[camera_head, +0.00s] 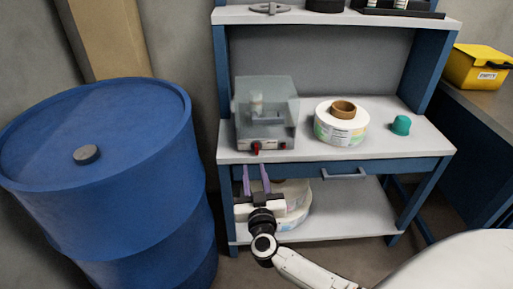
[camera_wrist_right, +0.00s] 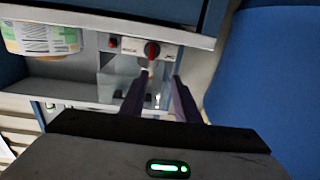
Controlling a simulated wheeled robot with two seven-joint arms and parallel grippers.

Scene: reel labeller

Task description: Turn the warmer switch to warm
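The warmer is a box with a clear grey cover (camera_head: 265,95) on the left of the bench top. Its switch is a red knob (camera_head: 256,147) low on the pale front panel, and it also shows in the right wrist view (camera_wrist_right: 152,50). My right gripper (camera_head: 255,167) is in front of the bench, just below the knob in the head view. Its two purple fingers are apart with nothing between them. In the wrist view the fingertips (camera_wrist_right: 159,77) point toward the knob, apart from it. The panel's markings are too small to read. My left gripper is out of view.
A label reel (camera_head: 340,128) with a brown core and a teal object (camera_head: 401,125) stand right of the warmer. A drawer handle (camera_head: 345,174) juts from the bench front. A blue drum (camera_head: 100,170) stands close at the left. Reels lie on the lower shelf (camera_head: 345,205).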

